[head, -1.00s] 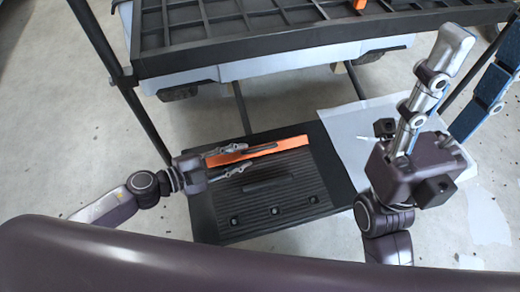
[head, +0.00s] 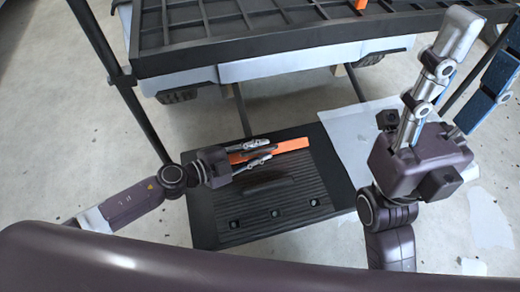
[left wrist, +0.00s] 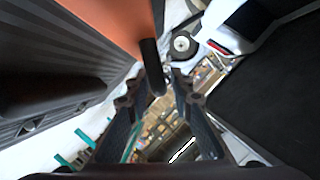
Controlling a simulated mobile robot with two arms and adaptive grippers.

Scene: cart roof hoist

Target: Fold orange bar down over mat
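The orange bar (head: 292,145) runs along the far part of the black ridged mat (head: 290,190) in the head view. The ridged mat surface (left wrist: 45,50) is at the left there. My right gripper (head: 486,30) is raised at the right, fingers wide apart and empty.
A black slatted rack (head: 270,50) over a light grey body stands across the back, with a dark post (head: 130,95) at its left. A white sheet (head: 345,135) lies on the floor right of the mat.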

